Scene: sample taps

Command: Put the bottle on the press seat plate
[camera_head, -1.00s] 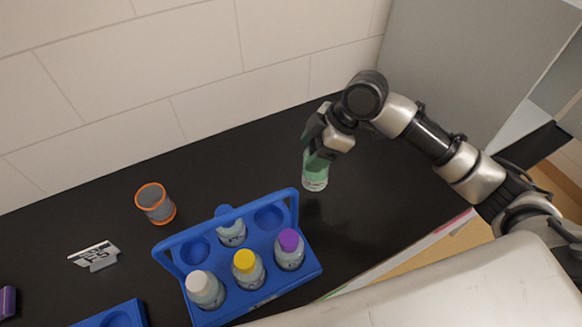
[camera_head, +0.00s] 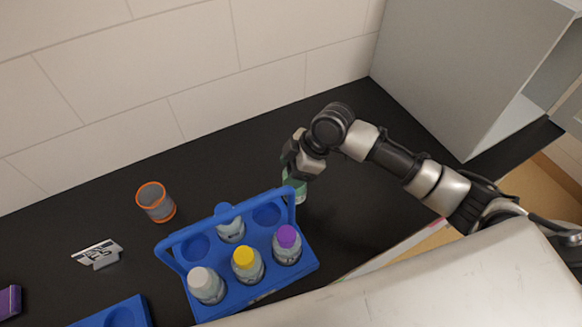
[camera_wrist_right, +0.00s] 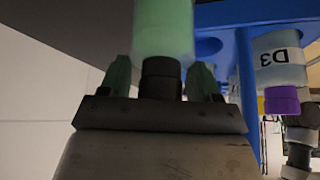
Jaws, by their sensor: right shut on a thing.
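My right gripper (camera_head: 294,174) is shut on a pale green bottle (camera_head: 300,191), which is partly hidden under it, just right of and behind the blue carrier's right end. In the right wrist view the gripper (camera_wrist_right: 160,78) has its fingers on both sides of the bottle's black cap, and the green body (camera_wrist_right: 163,28) extends away from them. I cannot tell whether the bottle touches the counter. I cannot pick out a press seat plate in either view. My left gripper is not in view.
The blue carrier (camera_head: 226,296) holds several bottles with white, yellow, purple and blue caps. An orange-rimmed grey cup (camera_head: 156,203), a small sign (camera_head: 97,253), another blue holder (camera_head: 112,316) and a purple object (camera_head: 9,301) are at left. The black counter (camera_head: 365,200) is clear at right.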

